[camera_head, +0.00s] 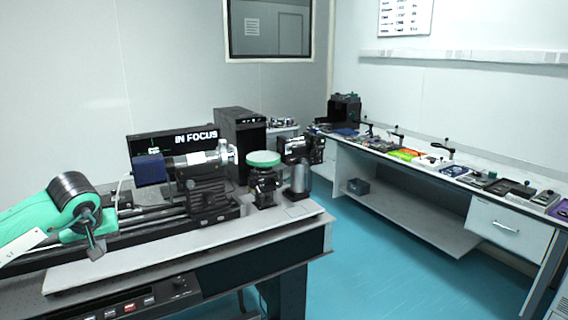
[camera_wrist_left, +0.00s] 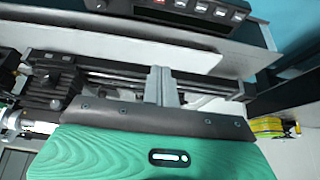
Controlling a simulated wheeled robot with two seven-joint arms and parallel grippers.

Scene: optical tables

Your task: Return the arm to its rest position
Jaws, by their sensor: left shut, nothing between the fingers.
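My left arm comes in from the left edge in the head view, with a green and black wrist. Its gripper (camera_head: 96,248) points down over the left end of the optical rail on the near table. In the left wrist view the two grey fingers (camera_wrist_left: 162,86) are together with nothing between them, in front of the rail (camera_wrist_left: 120,72). I cannot tell how far above the rail they are. My right arm and gripper are not in view.
Optics (camera_head: 200,165) and a green-topped round stage (camera_head: 263,160) stand on the near table (camera_head: 190,250). A screen (camera_head: 195,137) behind reads "IN FOCUS". A black computer tower (camera_head: 240,140) stands there too. A long bench (camera_head: 415,165) with several small items lines the right wall. Blue floor (camera_head: 390,270) is clear between.

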